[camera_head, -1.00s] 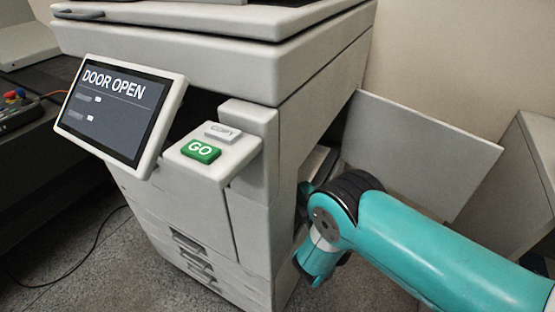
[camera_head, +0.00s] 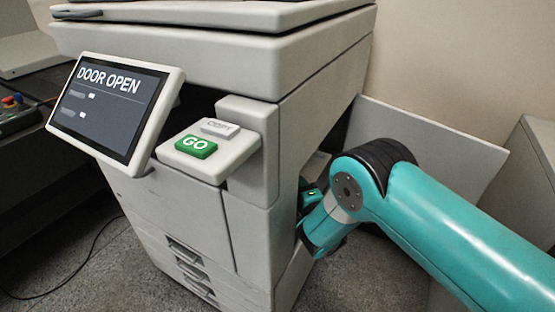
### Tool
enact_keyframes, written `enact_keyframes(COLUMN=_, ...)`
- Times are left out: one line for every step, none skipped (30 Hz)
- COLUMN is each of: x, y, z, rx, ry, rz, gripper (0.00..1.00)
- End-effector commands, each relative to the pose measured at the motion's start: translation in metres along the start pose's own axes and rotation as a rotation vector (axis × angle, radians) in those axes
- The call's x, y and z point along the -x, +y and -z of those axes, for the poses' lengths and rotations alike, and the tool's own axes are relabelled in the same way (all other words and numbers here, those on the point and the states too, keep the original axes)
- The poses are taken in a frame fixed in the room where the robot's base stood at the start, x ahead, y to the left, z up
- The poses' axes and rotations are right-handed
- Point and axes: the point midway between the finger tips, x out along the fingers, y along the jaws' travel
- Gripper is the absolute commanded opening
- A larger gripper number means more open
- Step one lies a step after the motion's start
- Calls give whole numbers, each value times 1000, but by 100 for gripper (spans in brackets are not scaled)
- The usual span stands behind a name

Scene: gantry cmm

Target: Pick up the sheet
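No sheet can be made out in this view. The copier (camera_head: 185,215) stands in the middle, and its screen (camera_head: 108,105) reads "DOOR OPEN". Its side door (camera_head: 445,150) is swung open at the right. My teal arm reaches in from the lower right to the opening in the copier's right side. My gripper is hidden behind the copier's front edge and my own wrist, so its fingers and anything in them do not show.
A green GO button (camera_head: 196,146) and a grey COPY button (camera_head: 220,128) sit on the front panel. A dark table with a control box (camera_head: 15,115) is at left, and a grey cabinet (camera_head: 530,185) at right. A cable lies on the floor at lower left.

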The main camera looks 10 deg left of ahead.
Motion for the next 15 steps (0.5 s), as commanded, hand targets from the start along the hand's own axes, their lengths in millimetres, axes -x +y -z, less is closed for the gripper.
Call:
enact_keyframes(x=0, y=0, z=0, rx=-1, ry=0, rz=0, gripper=32)
enact_keyframes(x=0, y=0, z=0, rx=-1, ry=0, rz=0, gripper=32)
enact_keyframes(x=0, y=0, z=0, rx=-1, ry=0, rz=0, gripper=32)
enact_keyframes(x=0, y=0, z=0, rx=0, ry=0, rz=0, gripper=32)
enact_keyframes(x=0, y=0, z=0, rx=0, ry=0, rz=0, gripper=32)
enact_keyframes(x=0, y=0, z=0, rx=0, ry=0, rz=0, gripper=30)
enact_keyframes(x=0, y=0, z=0, rx=0, ry=0, rz=0, gripper=23)
enact_keyframes(x=0, y=0, z=0, rx=0, ry=0, rz=0, gripper=16)
enact_keyframes(x=0, y=0, z=0, rx=0, ry=0, rz=0, gripper=7)
enact_keyframes(x=0, y=0, z=0, rx=0, ry=0, rz=0, gripper=0)
enact_keyframes(x=0, y=0, z=0, rx=0, ry=0, rz=0, gripper=0)
enact_keyframes(x=0, y=0, z=0, rx=0, ry=0, rz=0, gripper=0)
enact_keyframes(x=0, y=0, z=0, rx=0, ry=0, rz=0, gripper=0)
enact_keyframes(x=0, y=0, z=0, rx=0, ry=0, rz=0, gripper=0)
enact_keyframes(x=0, y=0, z=0, rx=0, ry=0, rz=0, gripper=0)
